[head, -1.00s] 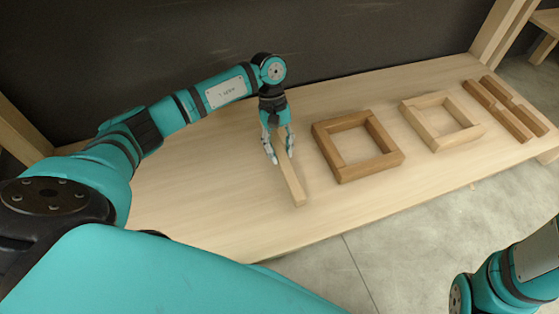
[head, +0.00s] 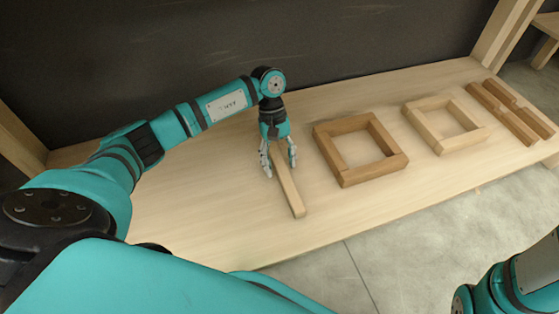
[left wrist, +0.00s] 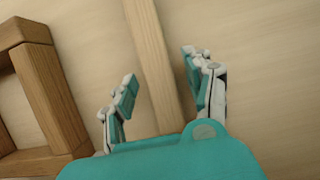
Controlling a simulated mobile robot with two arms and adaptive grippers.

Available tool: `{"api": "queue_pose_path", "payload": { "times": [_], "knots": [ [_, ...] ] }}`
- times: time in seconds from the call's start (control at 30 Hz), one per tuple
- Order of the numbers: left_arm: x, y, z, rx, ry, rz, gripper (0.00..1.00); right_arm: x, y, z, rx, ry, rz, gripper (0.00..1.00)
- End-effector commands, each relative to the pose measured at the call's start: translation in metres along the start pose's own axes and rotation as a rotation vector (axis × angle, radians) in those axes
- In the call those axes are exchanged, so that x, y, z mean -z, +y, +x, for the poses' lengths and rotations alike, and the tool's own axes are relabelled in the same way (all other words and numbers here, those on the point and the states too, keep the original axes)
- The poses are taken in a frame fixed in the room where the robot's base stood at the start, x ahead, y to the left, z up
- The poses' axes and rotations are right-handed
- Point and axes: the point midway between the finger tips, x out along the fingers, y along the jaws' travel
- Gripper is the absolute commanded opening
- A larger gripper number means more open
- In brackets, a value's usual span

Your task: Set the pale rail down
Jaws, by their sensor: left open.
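The pale rail (head: 288,188) is a light wooden bar lying on the table, pointing toward the front edge. In the left wrist view the pale rail (left wrist: 153,62) runs between the spread fingers. My left gripper (head: 279,168) is open over the rail's far end, with one finger on each side. In the left wrist view my left gripper (left wrist: 160,80) shows gaps between both fingers and the rail. The rail's far end is hidden under the gripper. My right gripper is out of view; only part of that arm shows at the lower right.
On the wooden table (head: 200,215), a darker square frame (head: 347,180) lies close right of the rail; it also shows in the left wrist view (left wrist: 48,95). A pale square frame (head: 446,148) and dark bars (head: 505,120) lie farther right. The table left of the rail is clear.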

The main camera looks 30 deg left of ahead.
Motion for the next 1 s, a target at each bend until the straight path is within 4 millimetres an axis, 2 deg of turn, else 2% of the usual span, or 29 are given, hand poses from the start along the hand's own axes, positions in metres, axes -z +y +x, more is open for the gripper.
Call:
{"api": "queue_pose_path", "payload": {
  "times": [0.17, 0.5, 0.63, 0.8, 1.0],
  "knots": [
    [-0.002, 0.000, -0.013, -0.001, 0.001, -0.001, 0.52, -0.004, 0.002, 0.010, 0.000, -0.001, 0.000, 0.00],
    [-0.003, 0.000, -0.086, -0.001, 0.002, -0.002, 0.52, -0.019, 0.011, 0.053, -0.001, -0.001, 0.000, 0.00],
    [-0.002, 0.000, -0.107, 0.000, 0.002, -0.002, 0.52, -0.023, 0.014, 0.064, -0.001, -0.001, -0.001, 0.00],
    [-0.002, 0.000, -0.120, 0.000, 0.000, 0.000, 0.52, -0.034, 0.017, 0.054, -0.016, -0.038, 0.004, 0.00],
    [-0.001, 0.000, -0.122, 0.000, 0.000, 0.000, 0.52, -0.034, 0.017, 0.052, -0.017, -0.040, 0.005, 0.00]
  ]
}}
